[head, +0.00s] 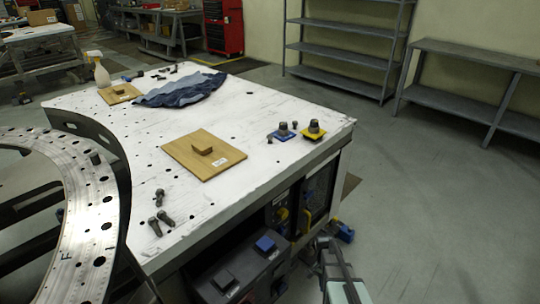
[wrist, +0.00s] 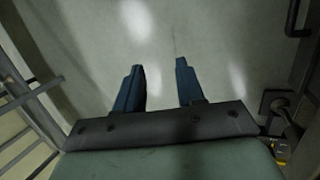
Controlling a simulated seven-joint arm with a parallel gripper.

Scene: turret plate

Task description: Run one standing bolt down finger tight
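The metal ring plate (head: 88,205), with many holes along its face, fills the left side of the head view. A dark bolt (head: 95,158) seems to stand in it near the inner far part of the ring; how deep it sits is too small to tell. Several loose dark bolts (head: 165,217) lie on the white table near its left edge, with another group (head: 159,197) just behind them. My gripper (wrist: 160,66) shows in the wrist view with its two dark blue fingers apart and nothing between them. It faces bare floor, away from the ring and bolts.
The white table (head: 240,107) holds a wooden board with a block (head: 190,163), a blue cloth (head: 183,92), a spray bottle (head: 101,71), and blue and yellow pieces (head: 314,130) at the right corner. Grey shelves (head: 350,28) stand behind. Floor at right is clear.

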